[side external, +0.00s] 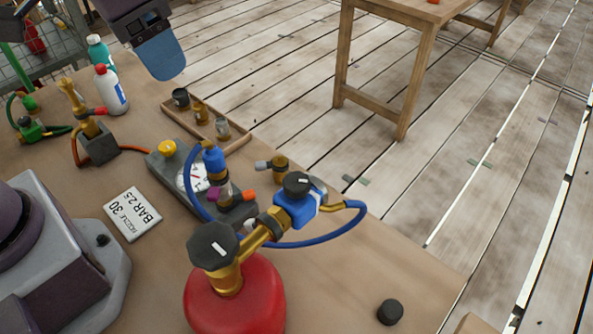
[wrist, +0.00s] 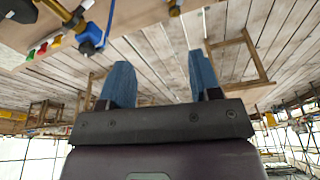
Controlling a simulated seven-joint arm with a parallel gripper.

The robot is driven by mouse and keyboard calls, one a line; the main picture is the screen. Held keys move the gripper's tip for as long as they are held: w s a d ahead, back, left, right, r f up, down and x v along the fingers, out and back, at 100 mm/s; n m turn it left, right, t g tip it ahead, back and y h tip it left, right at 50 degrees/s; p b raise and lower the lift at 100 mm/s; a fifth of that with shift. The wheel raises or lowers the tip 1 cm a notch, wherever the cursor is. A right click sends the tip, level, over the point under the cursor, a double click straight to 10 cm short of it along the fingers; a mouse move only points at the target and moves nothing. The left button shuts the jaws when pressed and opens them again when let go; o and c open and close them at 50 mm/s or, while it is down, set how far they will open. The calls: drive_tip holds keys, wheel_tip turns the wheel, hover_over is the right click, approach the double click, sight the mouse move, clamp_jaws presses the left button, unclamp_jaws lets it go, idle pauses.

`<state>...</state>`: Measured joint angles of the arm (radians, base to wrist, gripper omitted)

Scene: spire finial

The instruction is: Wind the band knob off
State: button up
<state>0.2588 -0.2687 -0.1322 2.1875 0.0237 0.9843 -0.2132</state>
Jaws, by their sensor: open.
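A red cylinder (side external: 236,296) stands on the brown table with a brass valve on top. A dark faceted knob (side external: 213,245) with a white mark caps the valve. A second black knob (side external: 297,184) with a white mark sits on a blue body (side external: 294,208) on the brass side arm. I cannot tell which is the band knob. My gripper (side external: 163,60) is high at the top left, well away from both knobs. In the wrist view its two blue fingers (wrist: 161,78) are apart with nothing between them. Brass and blue fittings (wrist: 90,38) show at the upper left there.
A gauge block (side external: 195,178), a blue hose (side external: 318,240), a wooden tray (side external: 205,125) with small jars, and a white label plate (side external: 132,214) crowd the table. Bottles (side external: 110,90) stand at the back left. A loose black cap (side external: 390,312) lies near the right edge, with bare table around it.

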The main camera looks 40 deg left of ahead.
sight(297, 182)
drive_tip(key=w+d+r+n+g, duration=0.1)
drive_tip(key=w+d+n, duration=0.1)
drive_tip(key=d+n, duration=0.5)
drive_tip(key=w+d+r+n+g, duration=0.15)
drive_tip(key=d+n, duration=0.35)
drive_tip(key=d, duration=0.5)
wheel_tip(297, 182, down, 14)
drive_tip(key=shift+w+r, duration=0.15)
drive_tip(key=shift+r, duration=0.05)
drive_tip(key=c, duration=0.9)
